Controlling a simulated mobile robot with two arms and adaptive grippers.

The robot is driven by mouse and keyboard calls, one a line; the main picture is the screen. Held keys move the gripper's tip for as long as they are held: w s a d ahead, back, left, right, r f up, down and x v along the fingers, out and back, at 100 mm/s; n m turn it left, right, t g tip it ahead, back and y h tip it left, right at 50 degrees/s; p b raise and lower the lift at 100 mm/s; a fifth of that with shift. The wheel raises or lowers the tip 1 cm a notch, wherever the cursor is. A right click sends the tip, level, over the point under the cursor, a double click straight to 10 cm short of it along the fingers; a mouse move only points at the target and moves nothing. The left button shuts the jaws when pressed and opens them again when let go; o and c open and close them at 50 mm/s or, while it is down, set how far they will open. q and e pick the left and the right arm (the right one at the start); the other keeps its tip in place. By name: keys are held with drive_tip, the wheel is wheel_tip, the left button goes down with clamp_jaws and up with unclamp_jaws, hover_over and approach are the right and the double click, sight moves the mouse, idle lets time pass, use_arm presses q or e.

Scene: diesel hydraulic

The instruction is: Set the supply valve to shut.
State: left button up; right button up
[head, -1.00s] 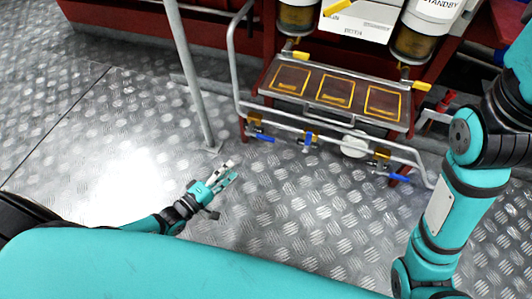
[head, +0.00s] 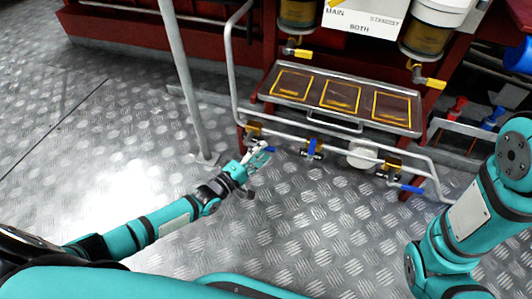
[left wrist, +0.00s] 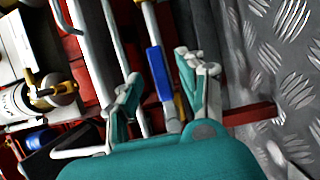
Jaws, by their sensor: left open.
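A row of blue-handled valves sits on the pipe under the drip tray (head: 345,120): one at the left with its blue lever (head: 271,150) partly behind my gripper, one in the middle (head: 313,149), and one at the right (head: 405,187). No label shows which is the supply valve. My left gripper (head: 260,155) is open at the left valve. In the left wrist view a blue lever (left wrist: 157,74) lies between the open fingers of the left gripper (left wrist: 162,77); contact cannot be told. My right gripper is out of view; only my right arm shows.
A grey rail (head: 231,70) runs around the tray, and a grey post (head: 183,80) stands to the left. Yellow-handled valves (head: 300,53) hang under the filter bowls above. Red-handled (head: 456,106) and blue-handled valves stand at the right. The tread-plate floor in front is clear.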

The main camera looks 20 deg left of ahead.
use_arm(q)
drive_tip(key=shift+b+x, duration=0.4)
drive_tip(key=shift+x, duration=0.95)
drive_tip(key=shift+c, duration=0.5)
clamp_jaws()
